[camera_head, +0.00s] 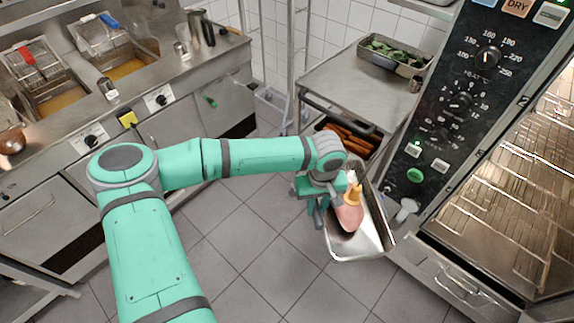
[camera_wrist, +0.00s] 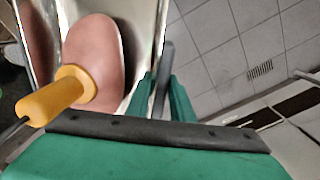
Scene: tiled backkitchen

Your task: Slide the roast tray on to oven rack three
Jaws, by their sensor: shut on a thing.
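My gripper (camera_head: 322,212) is shut on the near left edge of the steel roast tray (camera_head: 372,243) and holds it in the air above the floor, in front of the oven. A pink roast (camera_head: 348,217) lies in the tray with a yellow-handled probe (camera_head: 353,194) in it. The wrist view shows the roast (camera_wrist: 97,45), the yellow handle (camera_wrist: 50,100) and the tray wall (camera_wrist: 148,45) close up beside the green fingers. The oven (camera_head: 500,190) stands open at the right, with several wire racks (camera_head: 510,180) inside. The tray is outside the oven, left of its opening.
A steel trolley (camera_head: 350,75) behind holds a pan of greens (camera_head: 392,58) and, lower down, a tray of sausages or carrots (camera_head: 352,142). Fryers (camera_head: 75,85) line the left. The tiled floor is clear.

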